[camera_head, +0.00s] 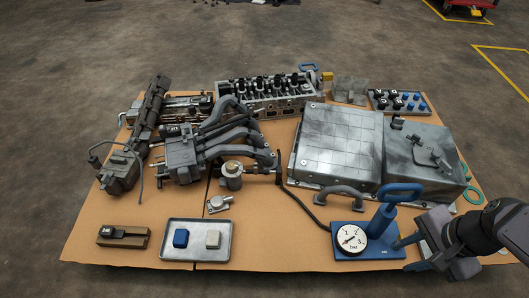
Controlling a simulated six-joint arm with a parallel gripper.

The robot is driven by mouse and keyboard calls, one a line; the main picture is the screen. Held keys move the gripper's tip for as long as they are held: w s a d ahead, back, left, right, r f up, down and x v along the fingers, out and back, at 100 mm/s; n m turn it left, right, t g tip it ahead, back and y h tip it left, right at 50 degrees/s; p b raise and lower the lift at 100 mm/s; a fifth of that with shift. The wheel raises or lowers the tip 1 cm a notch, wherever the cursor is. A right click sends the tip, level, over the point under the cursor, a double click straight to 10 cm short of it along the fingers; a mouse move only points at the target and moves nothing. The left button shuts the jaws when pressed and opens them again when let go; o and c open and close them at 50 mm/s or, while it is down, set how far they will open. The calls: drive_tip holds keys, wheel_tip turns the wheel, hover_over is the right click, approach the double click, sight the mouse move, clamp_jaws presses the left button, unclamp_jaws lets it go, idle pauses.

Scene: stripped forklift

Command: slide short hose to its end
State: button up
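My gripper (405,255) is at the lower right, just right of the blue hand pump. Its two fingers point left and look spread apart, with nothing visible between them. I cannot tell for sure which part is the short hose. One candidate is a short grey curved pipe (342,190) lying in front of the large metal box. Another is a dark tube (278,165) beside the brass-topped fitting (232,170); a thin dark green line runs from near it to the pump. My gripper is apart from both.
The blue pump (383,225) with its bar gauge (350,240) stands between my gripper and the table's middle. The large metal box (338,145), manifold (190,150) and cylinder head (265,95) fill the back. A tray (197,225) lies front left. Bare cardboard (275,240) shows front centre.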

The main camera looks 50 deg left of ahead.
drive_tip(key=w+a+r+m+y+p, duration=0.35)
drive_tip(key=a+r+p, duration=0.65)
drive_tip(key=a+r, duration=0.75)
drive_tip(key=g+h+b, duration=0.2)
drive_tip(key=b, duration=0.3)
approach(262, 171)
drive_tip(key=shift+m, duration=0.25)
drive_tip(key=shift+b+x, duration=2.35)
drive_tip(key=shift+x, duration=1.45)
clamp_jaws()
